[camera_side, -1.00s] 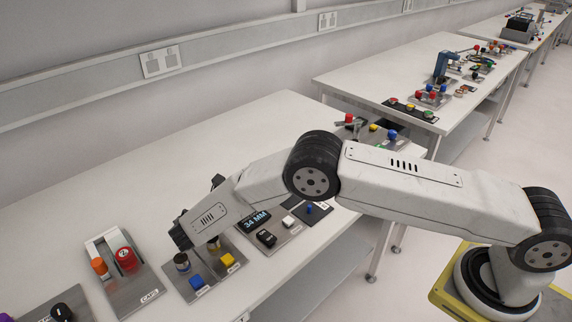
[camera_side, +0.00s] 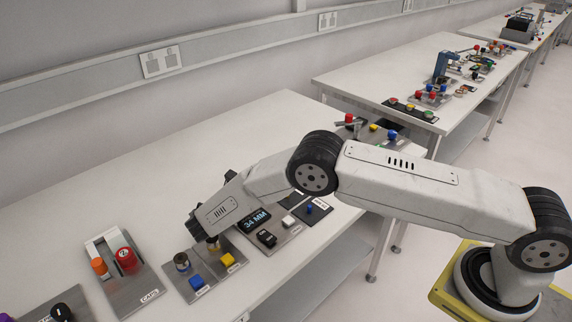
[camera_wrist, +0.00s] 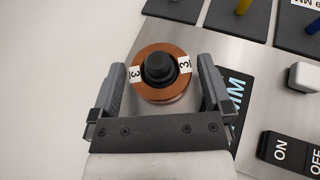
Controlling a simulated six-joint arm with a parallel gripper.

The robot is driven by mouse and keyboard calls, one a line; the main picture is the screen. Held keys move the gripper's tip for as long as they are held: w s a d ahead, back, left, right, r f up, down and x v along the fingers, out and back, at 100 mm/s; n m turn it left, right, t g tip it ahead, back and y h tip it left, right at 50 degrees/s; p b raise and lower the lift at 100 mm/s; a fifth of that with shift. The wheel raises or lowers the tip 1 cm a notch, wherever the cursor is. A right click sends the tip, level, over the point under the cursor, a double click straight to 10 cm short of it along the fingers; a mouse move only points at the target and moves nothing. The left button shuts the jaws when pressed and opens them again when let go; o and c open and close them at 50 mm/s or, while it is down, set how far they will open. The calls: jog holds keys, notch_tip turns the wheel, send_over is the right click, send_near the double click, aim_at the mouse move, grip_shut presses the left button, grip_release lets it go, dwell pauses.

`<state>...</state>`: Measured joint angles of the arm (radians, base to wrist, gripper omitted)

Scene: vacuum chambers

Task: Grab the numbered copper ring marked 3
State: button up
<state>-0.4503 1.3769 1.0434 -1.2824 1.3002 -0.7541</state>
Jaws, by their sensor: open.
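The copper ring marked 3 (camera_wrist: 143,88) sits around a black round-topped post (camera_wrist: 159,68) in the wrist view. Two white labels on it read 3. My gripper (camera_wrist: 161,70) is open, with one finger to the left of the ring and one to the right. Both fingers look apart from the ring; the height between them is hard to tell. In the side view my gripper (camera_side: 192,224) is low over the near bench, and I cannot make out the ring there.
A display reading 34 MM (camera_side: 254,220) and a black ON/OFF switch (camera_wrist: 287,152) are close to the right of the ring. Blue (camera_side: 197,281) and yellow (camera_side: 227,260) buttons stand in front. A caps plate (camera_side: 140,288) is at the left.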

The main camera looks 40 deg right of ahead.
grip_shut()
dwell(0.3)
jog(key=shift+r, duration=0.2)
jog(key=shift+r, duration=1.4)
jog(key=s+d+r, duration=0.2)
jog(key=s+r, duration=0.7)
jog(key=s, duration=0.5)
jog(key=shift+r, duration=0.4)
jog(key=shift+w, duration=0.1)
